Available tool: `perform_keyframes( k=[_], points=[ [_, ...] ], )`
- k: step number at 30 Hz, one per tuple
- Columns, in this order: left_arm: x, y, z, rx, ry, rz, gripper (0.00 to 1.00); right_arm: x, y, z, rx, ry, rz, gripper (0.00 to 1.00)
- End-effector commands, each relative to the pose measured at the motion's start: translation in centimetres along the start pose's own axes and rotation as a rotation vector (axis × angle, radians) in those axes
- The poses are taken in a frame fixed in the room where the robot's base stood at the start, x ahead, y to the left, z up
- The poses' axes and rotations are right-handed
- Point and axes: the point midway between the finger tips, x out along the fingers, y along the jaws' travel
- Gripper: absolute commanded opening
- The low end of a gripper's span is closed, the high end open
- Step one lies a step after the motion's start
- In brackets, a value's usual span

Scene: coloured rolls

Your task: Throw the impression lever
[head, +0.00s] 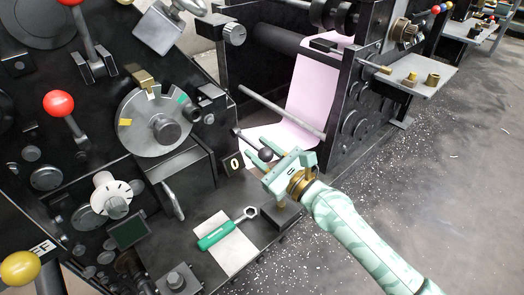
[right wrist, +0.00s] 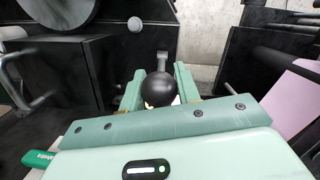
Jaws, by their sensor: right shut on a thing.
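The impression lever is a thin dark rod with a black ball knob (head: 266,155), sticking out from the machine above a small plate marked 0 (head: 234,163). My right gripper (head: 259,149), pale green, reaches in from the lower right with its two fingers on either side of the knob. In the right wrist view the black knob (right wrist: 159,89) sits between the fingers, and the gripper is shut on it. The fingers hide the knob's sides. My left gripper is not in view.
A green-handled wrench (head: 220,236) lies on a pale sheet on the ledge below. Red-knobbed levers (head: 58,104) and a round dial (head: 160,122) are on the machine at left. A pink web (head: 312,88) runs between rollers behind. Speckled floor (head: 440,170) at right is open.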

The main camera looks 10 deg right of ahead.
Motion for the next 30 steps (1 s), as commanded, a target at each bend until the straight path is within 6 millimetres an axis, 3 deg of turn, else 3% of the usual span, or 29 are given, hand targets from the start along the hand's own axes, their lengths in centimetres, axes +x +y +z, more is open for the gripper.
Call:
perform_keyframes(
  k=[1, 2, 4, 13, 17, 23, 27, 30],
  points=[
    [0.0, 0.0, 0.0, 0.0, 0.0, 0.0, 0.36, -0.1, 0.5, -0.4, 0.001, 0.008, 0.009, 0.0],
    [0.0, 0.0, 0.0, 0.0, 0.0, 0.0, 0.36, -0.1, 0.5, -0.4, 0.001, 0.008, 0.009, 0.35],
    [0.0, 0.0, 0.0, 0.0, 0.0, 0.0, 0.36, -0.1, 0.4, -0.4, 0.001, 0.007, 0.008, 0.53],
    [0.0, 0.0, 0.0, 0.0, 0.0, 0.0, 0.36, -0.1, 0.1, -0.1, 0.0, 0.003, 0.003, 0.53],
    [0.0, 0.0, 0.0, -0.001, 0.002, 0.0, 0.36, -1.3, 0.1, -0.2, 0.0, 0.003, 0.002, 0.53],
    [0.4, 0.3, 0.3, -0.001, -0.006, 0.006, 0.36, -6.1, 0.2, -0.4, 0.0, 0.007, 0.006, 0.53],
    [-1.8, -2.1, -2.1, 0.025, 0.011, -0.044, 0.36, -10.4, 0.3, -0.9, 0.003, 0.011, 0.007, 0.53],
    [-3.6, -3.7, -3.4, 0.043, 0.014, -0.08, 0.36, -12.4, 0.3, -0.8, 0.003, 0.01, 0.006, 0.53]
  ],
)
